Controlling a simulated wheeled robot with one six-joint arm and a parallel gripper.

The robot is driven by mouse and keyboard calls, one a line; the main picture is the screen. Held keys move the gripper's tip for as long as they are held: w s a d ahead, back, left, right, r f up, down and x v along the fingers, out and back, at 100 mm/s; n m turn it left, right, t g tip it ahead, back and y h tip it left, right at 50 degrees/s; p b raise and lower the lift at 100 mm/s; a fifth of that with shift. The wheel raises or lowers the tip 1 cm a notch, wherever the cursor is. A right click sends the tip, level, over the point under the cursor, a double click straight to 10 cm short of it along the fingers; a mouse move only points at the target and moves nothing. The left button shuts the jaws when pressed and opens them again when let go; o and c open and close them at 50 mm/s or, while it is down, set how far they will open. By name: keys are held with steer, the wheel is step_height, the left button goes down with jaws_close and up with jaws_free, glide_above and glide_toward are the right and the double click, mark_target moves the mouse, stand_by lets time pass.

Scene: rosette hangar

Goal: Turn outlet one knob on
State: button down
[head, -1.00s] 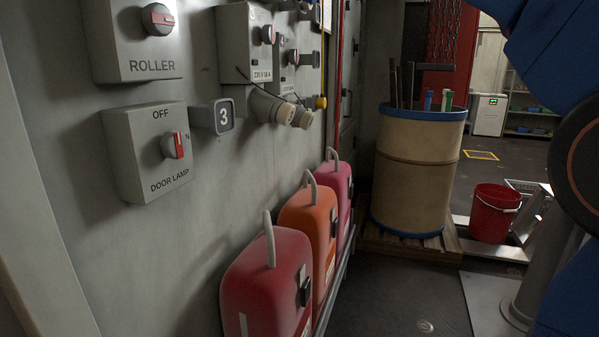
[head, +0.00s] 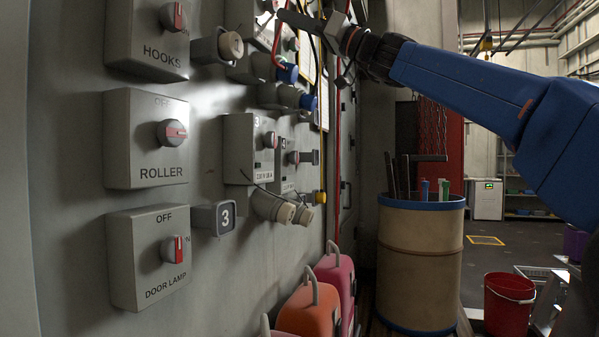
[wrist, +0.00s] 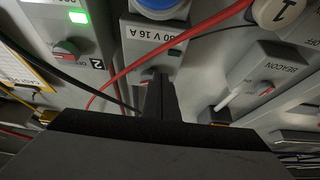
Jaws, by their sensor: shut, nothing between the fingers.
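In the wrist view, a grey outlet box (wrist: 134,44) marked "230 V 16 A" has a blue socket (wrist: 160,6) and a small red-and-grey knob (wrist: 147,76). No number shows on this box; its knob is partly hidden behind my fingers and its setting cannot be told. My gripper (wrist: 161,84) is shut and empty, its fingertips close to that knob; contact cannot be told. In the head view my gripper (head: 284,15) is at the upper outlet boxes by the wall. The neighbouring outlet marked 2 has a lit green lamp (wrist: 78,17) and a knob (wrist: 66,49).
Red and black cables hang around my fingers. A BEACON switch box (wrist: 270,75) is at right in the wrist view. HOOKS (head: 150,40), ROLLER (head: 145,140) and DOOR LAMP (head: 140,260) switches line the wall. A drum (head: 420,265) and red bucket (head: 508,305) stand below.

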steer(key=shift+s+d, duration=0.3)
steer(key=shift+d, duration=0.5)
steer(key=shift+s+d, duration=0.25)
steer(key=shift+d, duration=0.55)
steer(key=shift+w+a+r, duration=0.15)
steer(key=shift+w+a, duration=2.15)
steer(key=shift+a, duration=0.05)
steer(key=shift+s+r, duration=0.1)
steer(key=shift+r, duration=0.2)
steer(key=shift+s+a, duration=0.2)
steer(key=shift+s, duration=0.45)
steer(key=shift+f, duration=0.2)
steer(key=shift+f, duration=0.1)
